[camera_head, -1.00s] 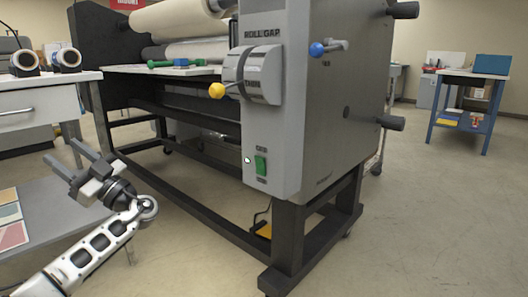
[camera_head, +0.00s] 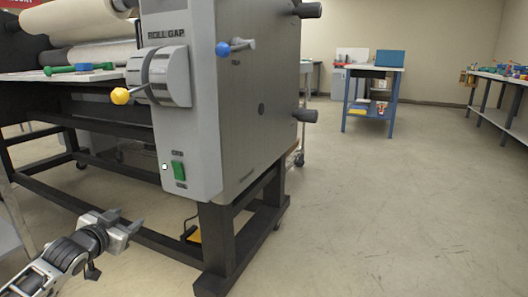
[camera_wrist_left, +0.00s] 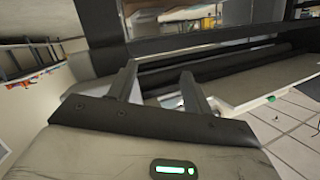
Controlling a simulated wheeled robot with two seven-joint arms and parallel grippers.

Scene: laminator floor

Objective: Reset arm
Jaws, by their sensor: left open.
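My left gripper (camera_head: 128,222) is in the lower left of the head view, in front of the laminator's lower frame and apart from it. Its two fingers also show in the left wrist view (camera_wrist_left: 160,92), spread apart with nothing between them. The grey laminator (camera_head: 240,110) stands at the centre left, with a yellow-knobbed lever (camera_head: 120,96), a blue-knobbed lever (camera_head: 224,48) and a green switch (camera_head: 178,170) on its end housing. My right gripper is not in view.
A blue table (camera_head: 372,70) with a blue box (camera_head: 390,58) stands at the back. A bench (camera_head: 505,78) with small items runs along the right. A yellow object (camera_head: 193,232) lies on the floor under the laminator. The floor at the right is clear.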

